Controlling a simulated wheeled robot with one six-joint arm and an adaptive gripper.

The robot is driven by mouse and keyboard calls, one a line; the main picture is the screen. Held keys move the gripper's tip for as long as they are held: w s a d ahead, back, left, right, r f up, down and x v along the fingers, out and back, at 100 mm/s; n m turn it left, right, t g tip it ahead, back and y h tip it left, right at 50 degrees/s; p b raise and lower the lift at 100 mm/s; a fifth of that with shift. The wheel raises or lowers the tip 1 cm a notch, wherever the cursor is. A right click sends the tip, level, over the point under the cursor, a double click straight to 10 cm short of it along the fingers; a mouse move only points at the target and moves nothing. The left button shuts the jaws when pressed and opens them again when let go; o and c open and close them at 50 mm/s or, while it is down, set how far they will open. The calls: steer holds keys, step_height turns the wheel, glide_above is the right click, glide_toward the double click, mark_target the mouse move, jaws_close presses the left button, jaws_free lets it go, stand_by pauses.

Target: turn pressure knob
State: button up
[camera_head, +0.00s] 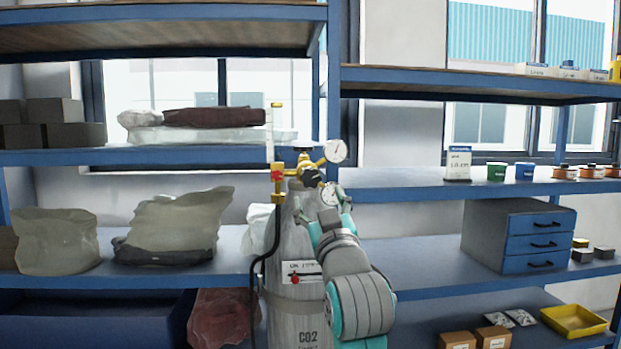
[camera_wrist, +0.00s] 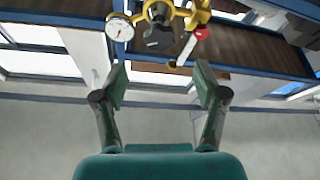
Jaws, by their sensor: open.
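A grey gas cylinder (camera_head: 297,325) marked CO2 stands upright in the middle of the head view. My gripper (camera_head: 321,203) is just below the knob in the head view, partly covering the cylinder. My gripper (camera_wrist: 160,82) is open and empty; the knob appears beyond the fingertips, not between them.
A black hose (camera_head: 254,290) runs down left of the cylinder. Blue-framed shelves (camera_head: 160,157) hold bags and dark blocks on the left. On the right shelf are a blue drawer cabinet (camera_head: 539,240), small jars and a yellow tray (camera_head: 573,320).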

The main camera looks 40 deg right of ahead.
mark_target(311, 178)
steer(key=x, duration=0.9)
steer(key=shift+w+d, duration=0.1)
steer(key=shift+w, duration=0.05)
steer(key=c, duration=1.1)
